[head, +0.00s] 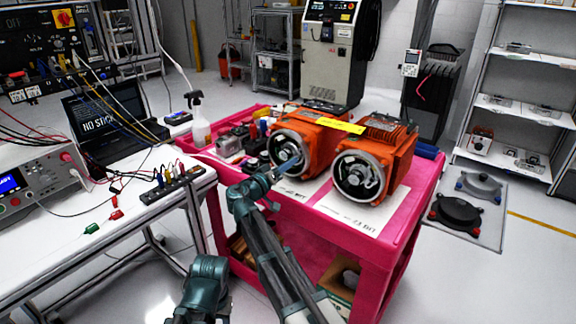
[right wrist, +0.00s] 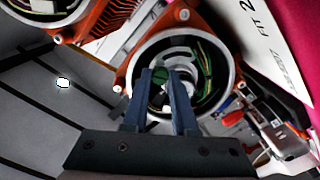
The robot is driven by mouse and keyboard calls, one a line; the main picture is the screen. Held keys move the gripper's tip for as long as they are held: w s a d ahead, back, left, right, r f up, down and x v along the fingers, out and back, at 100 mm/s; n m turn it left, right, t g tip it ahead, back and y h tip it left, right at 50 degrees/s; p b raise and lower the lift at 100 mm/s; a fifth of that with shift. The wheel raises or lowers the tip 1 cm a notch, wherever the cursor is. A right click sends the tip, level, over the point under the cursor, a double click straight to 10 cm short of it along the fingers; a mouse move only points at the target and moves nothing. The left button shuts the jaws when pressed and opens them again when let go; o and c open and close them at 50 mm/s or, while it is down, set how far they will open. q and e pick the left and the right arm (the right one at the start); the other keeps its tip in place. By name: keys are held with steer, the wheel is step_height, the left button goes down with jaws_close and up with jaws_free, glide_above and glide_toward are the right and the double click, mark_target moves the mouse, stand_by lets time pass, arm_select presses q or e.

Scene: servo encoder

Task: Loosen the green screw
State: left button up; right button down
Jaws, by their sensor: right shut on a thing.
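Two orange motors stand side by side on the pink cart (head: 405,235). The left motor (head: 318,135) has its round open end facing me; the right motor (head: 385,150) stands beside it. My right gripper (head: 284,168) reaches into the open end of the left motor. In the right wrist view, the two dark fingers of my right gripper (right wrist: 168,78) are close together inside the round housing (right wrist: 222,95). A green screw (right wrist: 159,74) shows at the fingertips, and the fingers are shut on it. The fingers hide part of the screw. My left gripper is not in view.
A white bench (head: 130,215) with a laptop and wires is at the left. A spray bottle (head: 198,120) and small items stand on the cart left of the motors. White paper sheets (head: 345,212) lie along the cart's front.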

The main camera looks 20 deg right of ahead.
steer(key=n, duration=1)
steer(key=shift+n, duration=0.3)
stand_by(0.4)
steer(key=c, duration=0.7)
jaws_free()
steer(key=shift+s, duration=0.1)
